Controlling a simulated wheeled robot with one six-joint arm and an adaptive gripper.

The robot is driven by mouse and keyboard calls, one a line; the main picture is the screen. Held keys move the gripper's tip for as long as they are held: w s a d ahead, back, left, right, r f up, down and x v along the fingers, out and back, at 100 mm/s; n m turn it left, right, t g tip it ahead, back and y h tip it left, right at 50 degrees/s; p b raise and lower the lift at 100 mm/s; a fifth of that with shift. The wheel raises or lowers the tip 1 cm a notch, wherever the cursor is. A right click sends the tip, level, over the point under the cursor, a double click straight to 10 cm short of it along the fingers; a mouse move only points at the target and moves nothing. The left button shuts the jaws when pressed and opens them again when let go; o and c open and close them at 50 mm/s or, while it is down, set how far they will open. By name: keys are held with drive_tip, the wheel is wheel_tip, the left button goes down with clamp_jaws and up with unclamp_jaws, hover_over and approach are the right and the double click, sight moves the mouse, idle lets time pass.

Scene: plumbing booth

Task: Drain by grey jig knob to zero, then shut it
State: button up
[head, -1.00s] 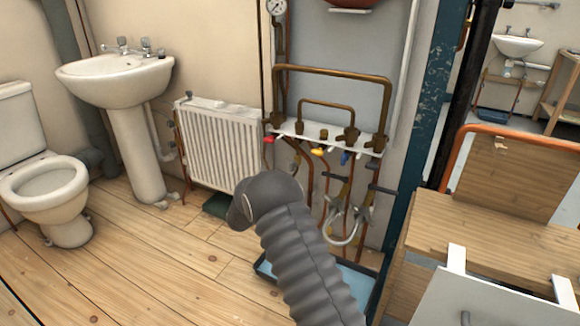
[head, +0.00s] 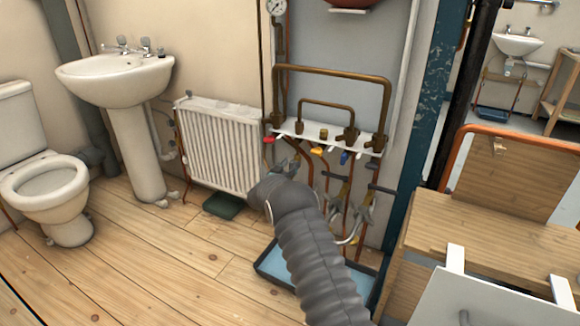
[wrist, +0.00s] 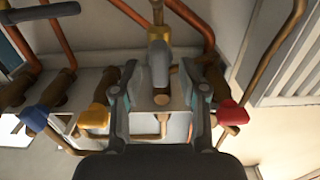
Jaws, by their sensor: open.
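The grey knob (wrist: 158,62) shows in the wrist view on a brass fitting, between the red and yellow handles. My gripper (wrist: 160,84) is open, with one finger on each side of the knob in the picture; I cannot tell whether either finger touches it. In the head view my gripper (head: 287,165) is just below the white valve plate (head: 330,134), and I cannot make out the grey knob there. The round gauge (head: 276,7) is at the top of the pipe board, its reading too small to tell.
The red handle (head: 268,140), yellow handle (head: 317,151) and blue handle (head: 345,157) sit close along the plate. Copper pipes and hoses hang below, above a blue tray (head: 268,272). A radiator (head: 218,145) stands left; a wooden bench (head: 490,230) is right.

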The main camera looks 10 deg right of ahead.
clamp_jaws()
drive_tip(key=shift+m+b, duration=0.3)
drive_tip(key=shift+b, duration=0.25)
drive_tip(key=m+b, duration=0.1)
drive_tip(key=b, duration=0.1)
drive_tip(key=m+b, duration=0.2)
drive_tip(key=b, duration=0.1)
drive_tip(key=shift+s+d+f+m+b, duration=0.1)
drive_tip(key=shift+d+f+m+b, duration=0.1)
drive_tip(key=shift+m+b, duration=0.1)
drive_tip(key=m+b, duration=0.2)
drive_tip(key=m, duration=0.1)
drive_tip(key=m+b, duration=0.5)
drive_tip(key=m, duration=0.1)
drive_tip(key=shift+s+d+r, duration=0.1)
drive_tip(key=shift+s+d, duration=0.1)
drive_tip(key=shift+d, duration=0.15)
drive_tip(key=m, duration=0.4)
drive_tip(key=shift+m, duration=0.3)
drive_tip(key=shift+d, duration=0.1)
